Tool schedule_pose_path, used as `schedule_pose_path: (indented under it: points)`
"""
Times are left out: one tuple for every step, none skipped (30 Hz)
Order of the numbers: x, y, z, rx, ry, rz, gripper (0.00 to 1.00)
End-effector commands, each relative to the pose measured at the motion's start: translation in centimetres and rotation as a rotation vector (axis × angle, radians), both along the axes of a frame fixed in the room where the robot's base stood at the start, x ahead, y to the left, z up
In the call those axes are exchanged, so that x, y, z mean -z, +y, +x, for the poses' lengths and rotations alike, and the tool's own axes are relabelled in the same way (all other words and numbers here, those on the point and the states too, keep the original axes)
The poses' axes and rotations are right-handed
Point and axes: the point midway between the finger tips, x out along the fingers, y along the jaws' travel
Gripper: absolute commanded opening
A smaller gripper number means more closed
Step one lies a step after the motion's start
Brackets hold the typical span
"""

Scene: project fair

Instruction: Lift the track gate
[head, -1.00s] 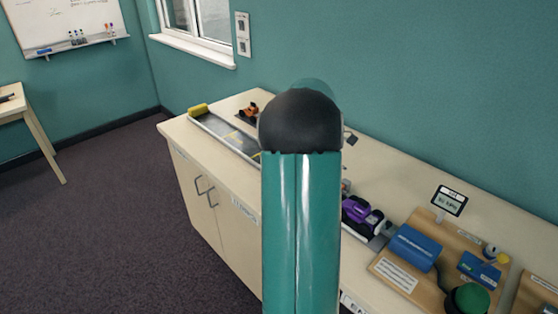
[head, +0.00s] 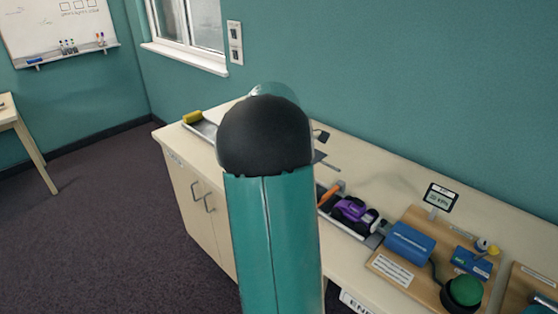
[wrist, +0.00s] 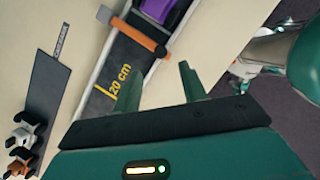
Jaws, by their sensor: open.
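The track gate is an orange bar (wrist: 140,36) lying across a grey track (wrist: 97,100) in the wrist view, with a dark block at its right end. It also shows in the head view (head: 331,193), just right of my arm. A purple car (wrist: 160,8) is on the track just beyond the bar; the head view shows it too (head: 352,212). My gripper (wrist: 160,69) is open and empty, its two green fingers apart. In the picture its tips lie just below the bar's right end, not around it. In the head view my arm hides the gripper.
A yellow block (head: 192,117) marks the track's far end. A blue box (head: 409,243) and a green dome button (head: 466,290) stand on a wooden board to the right. A small sign (head: 441,198) stands behind them. The wrist view shows toy vehicles (wrist: 22,135) at left.

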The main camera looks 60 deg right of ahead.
Motion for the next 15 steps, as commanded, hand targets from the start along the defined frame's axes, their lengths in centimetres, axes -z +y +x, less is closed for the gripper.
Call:
schedule_pose_path:
  points:
    - [-1.0, 0.2, 0.4, -0.002, -0.003, -0.002, 0.42]
    - [-1.5, 0.3, 0.6, -0.002, -0.003, -0.002, 0.42]
    - [-2.1, 0.5, 0.8, -0.002, -0.003, -0.002, 0.42]
    - [-2.6, 0.7, 0.9, -0.001, -0.002, -0.002, 0.42]
    - [-3.1, 0.8, 1.1, -0.002, -0.003, -0.002, 0.42]
    - [-3.8, 1.0, 1.3, -0.001, -0.002, -0.002, 0.42]
    - [-4.3, 1.1, 1.5, -0.002, -0.003, -0.002, 0.42]
    - [-4.8, 1.3, 1.7, -0.002, -0.002, -0.001, 0.42]
    - [-5.4, 1.5, 1.9, -0.002, -0.002, -0.001, 0.42]
    - [-6.0, 1.6, 2.1, -0.002, -0.002, -0.001, 0.42]
    - [-6.2, 2.1, 2.3, 0.000, -0.009, -0.003, 0.42]
    - [-6.3, 2.8, 2.6, 0.006, -0.026, -0.005, 0.42]
    - [-6.4, 3.3, 2.8, 0.012, -0.038, -0.008, 0.42]
    - [-6.6, 3.8, 3.1, 0.015, -0.051, -0.011, 0.42]
    - [-6.7, 4.4, 3.4, 0.022, -0.066, -0.014, 0.42]
